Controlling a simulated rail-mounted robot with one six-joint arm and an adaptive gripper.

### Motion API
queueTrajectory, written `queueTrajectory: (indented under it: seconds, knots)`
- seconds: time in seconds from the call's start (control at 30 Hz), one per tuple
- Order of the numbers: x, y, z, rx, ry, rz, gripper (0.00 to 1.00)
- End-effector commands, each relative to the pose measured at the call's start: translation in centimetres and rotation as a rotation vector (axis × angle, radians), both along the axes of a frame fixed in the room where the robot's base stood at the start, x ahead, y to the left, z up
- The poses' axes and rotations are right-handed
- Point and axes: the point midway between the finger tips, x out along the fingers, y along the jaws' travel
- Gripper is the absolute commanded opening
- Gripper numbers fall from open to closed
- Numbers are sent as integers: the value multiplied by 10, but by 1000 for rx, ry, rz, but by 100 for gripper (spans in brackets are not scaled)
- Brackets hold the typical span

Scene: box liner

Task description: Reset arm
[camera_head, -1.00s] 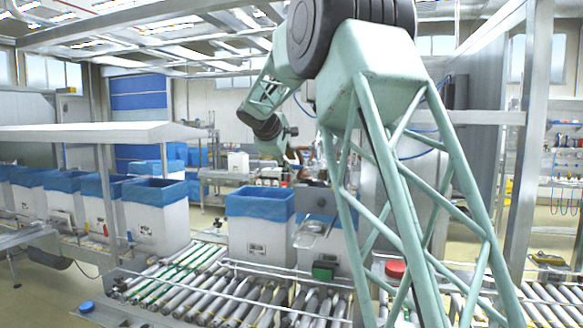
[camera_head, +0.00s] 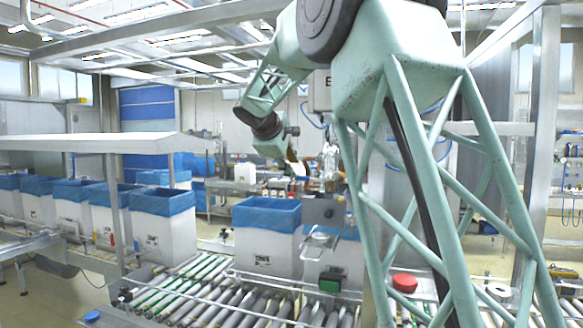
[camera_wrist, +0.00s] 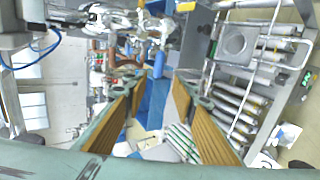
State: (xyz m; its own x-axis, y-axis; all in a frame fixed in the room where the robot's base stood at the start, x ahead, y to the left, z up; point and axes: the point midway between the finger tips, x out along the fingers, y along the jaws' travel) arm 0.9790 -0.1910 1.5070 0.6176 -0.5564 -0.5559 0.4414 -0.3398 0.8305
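My gripper (camera_head: 292,164) hangs at the end of my pale green arm, in the middle of the head view, above and behind the blue-lined bins. In the wrist view my gripper (camera_wrist: 155,82) shows two fingers with brown ribbed pads, spread apart. The gap between them is empty, with blue and pale background showing through. The fingertips are too small to judge in the head view. No object is held.
White bins with blue liners stand in a row at left, including a near one (camera_head: 163,240); another bin (camera_head: 266,240) stands by the roller conveyor (camera_head: 215,290). A grey shelf (camera_head: 90,143) overhangs the left row. A red button (camera_head: 405,283) sits near my arm's lattice.

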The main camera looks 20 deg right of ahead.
Motion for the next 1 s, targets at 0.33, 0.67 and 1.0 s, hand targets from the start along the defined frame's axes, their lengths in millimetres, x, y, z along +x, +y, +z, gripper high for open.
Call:
queueTrajectory:
  seconds: [0.33, 0.67, 1.0]
  knots:
    - [-3, 0, 1, 4, 0, -2, 25]
    - [-46, 7, 1, 72, -1, -34, 25]
    - [-128, 23, -4, 202, -3, -99, 25]
